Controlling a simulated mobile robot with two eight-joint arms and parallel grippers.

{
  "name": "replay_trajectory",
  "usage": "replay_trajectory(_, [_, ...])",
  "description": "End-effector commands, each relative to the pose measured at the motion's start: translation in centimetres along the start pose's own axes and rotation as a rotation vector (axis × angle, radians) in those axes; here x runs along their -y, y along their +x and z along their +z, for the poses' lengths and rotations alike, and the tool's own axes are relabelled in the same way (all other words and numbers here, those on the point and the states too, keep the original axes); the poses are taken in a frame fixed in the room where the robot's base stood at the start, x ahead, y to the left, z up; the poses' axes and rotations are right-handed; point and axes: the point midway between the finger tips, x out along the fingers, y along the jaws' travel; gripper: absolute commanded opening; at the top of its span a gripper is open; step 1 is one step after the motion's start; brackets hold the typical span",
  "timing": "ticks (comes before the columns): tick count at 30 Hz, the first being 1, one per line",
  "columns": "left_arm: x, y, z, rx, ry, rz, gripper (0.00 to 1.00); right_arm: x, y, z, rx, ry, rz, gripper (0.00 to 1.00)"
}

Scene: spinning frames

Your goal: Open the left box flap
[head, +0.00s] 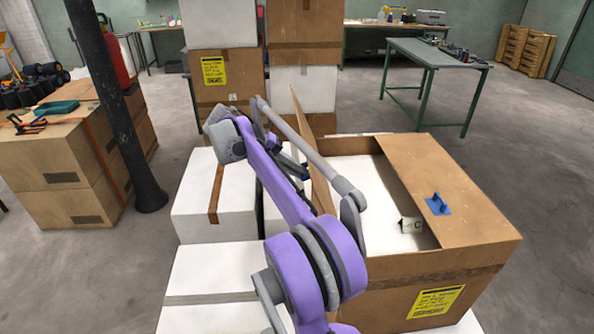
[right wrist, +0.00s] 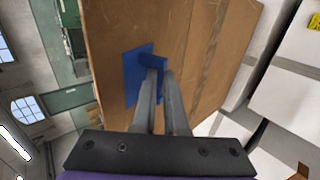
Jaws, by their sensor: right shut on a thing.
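The open-topped cardboard box (head: 400,290) stands at the right of the head view. Its left flap (head: 320,190) is raised, seen nearly edge-on and partly hidden by my purple right arm. In the right wrist view, the flap (right wrist: 205,45) fills the middle, with a blue handle (right wrist: 135,78) on it. My right gripper (right wrist: 160,85) is shut on this blue handle; in the head view the gripper (head: 300,170) is mostly hidden behind my arm. The right flap (head: 440,175) lies flat over the box's right part, with its own blue handle (head: 438,204). My left gripper is not in view.
White boxes (head: 220,205) stand left of the open box. Tall stacked cartons (head: 228,75) rise behind it. A dark pole (head: 110,110) and brown cartons (head: 60,180) are at the left. A green table (head: 430,55) stands behind right, with clear floor around it.

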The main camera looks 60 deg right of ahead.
Motion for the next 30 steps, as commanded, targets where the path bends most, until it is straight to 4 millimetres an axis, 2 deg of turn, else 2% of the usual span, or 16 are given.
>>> replay_trajectory(1, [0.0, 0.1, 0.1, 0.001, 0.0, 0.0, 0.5, 0.5, 0.3, 0.0, 0.001, -0.003, -0.009, 0.0])
replay_trajectory(2, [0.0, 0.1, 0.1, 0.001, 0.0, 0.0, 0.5, 0.5, 0.2, 0.0, 0.001, -0.003, -0.009, 0.13])
replay_trajectory(3, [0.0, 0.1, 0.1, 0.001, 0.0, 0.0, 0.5, 0.5, 0.2, 0.0, 0.001, -0.003, -0.009, 0.2])
replay_trajectory(6, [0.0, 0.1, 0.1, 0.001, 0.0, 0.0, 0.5, 0.4, 0.2, 0.0, 0.001, -0.002, -0.008, 0.38])
replay_trajectory(7, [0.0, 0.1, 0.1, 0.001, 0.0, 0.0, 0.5, 0.4, 0.2, 0.0, 0.001, -0.002, -0.007, 0.4])
replay_trajectory(15, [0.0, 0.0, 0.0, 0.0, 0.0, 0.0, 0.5, 0.2, 0.0, 0.0, 0.0, -0.002, -0.005, 0.4])
replay_trajectory(19, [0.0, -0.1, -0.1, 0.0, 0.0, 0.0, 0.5, 0.2, -0.9, 0.0, 0.0, -0.003, -0.005, 0.4])
replay_trajectory(30, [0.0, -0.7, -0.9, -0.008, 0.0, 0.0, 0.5, 0.1, -8.1, -0.1, -0.002, -0.003, -0.006, 0.4])
